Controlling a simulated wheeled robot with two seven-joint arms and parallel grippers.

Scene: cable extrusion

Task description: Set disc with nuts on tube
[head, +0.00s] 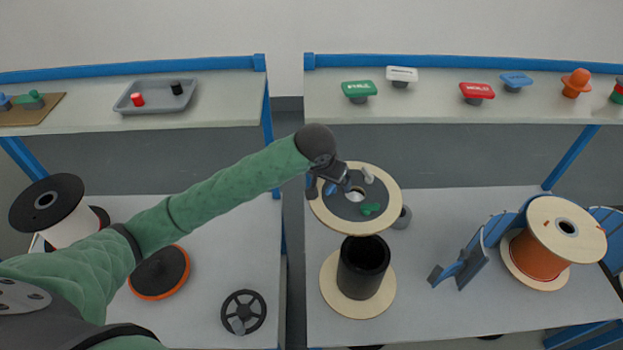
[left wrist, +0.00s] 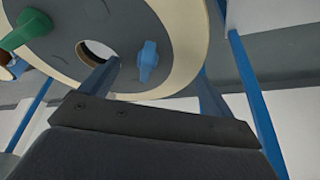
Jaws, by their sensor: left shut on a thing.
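The disc (head: 329,213) has a pale wooden rim, a grey middle and a centre hole. It carries a green nut (head: 370,209), a blue nut (head: 330,188) and a white nut (head: 368,175). My left gripper (head: 345,182) is shut on the disc at its far left side and holds it tilted in the air. In the left wrist view the disc (left wrist: 183,35) shows close up, with the blue nut (left wrist: 147,62) between the fingers. The black upright tube (head: 363,270) stands on a round wooden base (head: 330,290) below the disc, apart from it. My right gripper is not in view.
An orange cable spool (head: 541,252) sits in a blue stand (head: 475,257) at right. A dark wheel (head: 243,312) and a black-orange disc (head: 160,272) lie on the left table. Coloured knobs, such as a green one (head: 358,89), stand on the back shelf. A gap separates the tables.

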